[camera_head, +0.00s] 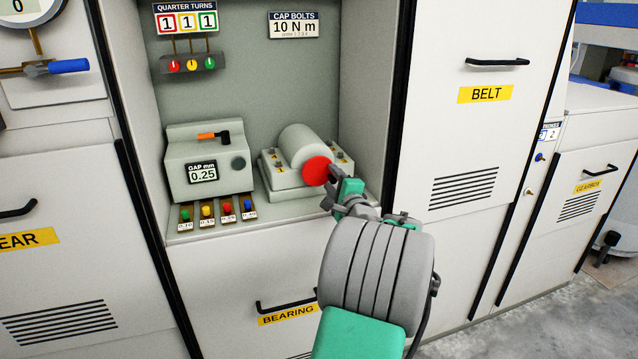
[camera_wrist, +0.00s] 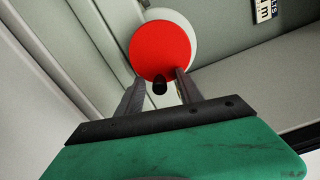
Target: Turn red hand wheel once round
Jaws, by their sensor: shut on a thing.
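The red hand wheel (camera_head: 316,170) is a plain red disc on the front end of a pale grey cylindrical housing (camera_head: 301,144) inside the open cabinet bay. It fills the upper middle of the wrist view (camera_wrist: 160,48), with a short black knob (camera_wrist: 160,86) at its lower edge. My gripper (camera_head: 332,188) reaches in from the lower right to the wheel's right edge. In the wrist view its two fingers stand either side of the black knob, and it is shut on it. The exact contact is hard to see, and my fingers partly hide the wheel's edge.
A grey gap block (camera_head: 206,165) with an orange-handled tool (camera_head: 213,135) stands left of the housing. Several coloured pieces (camera_head: 217,210) line the shelf front. Quarter-turn counters (camera_head: 186,20) reading 1 1 1 hang above. The BELT door (camera_head: 465,130) closes the right side.

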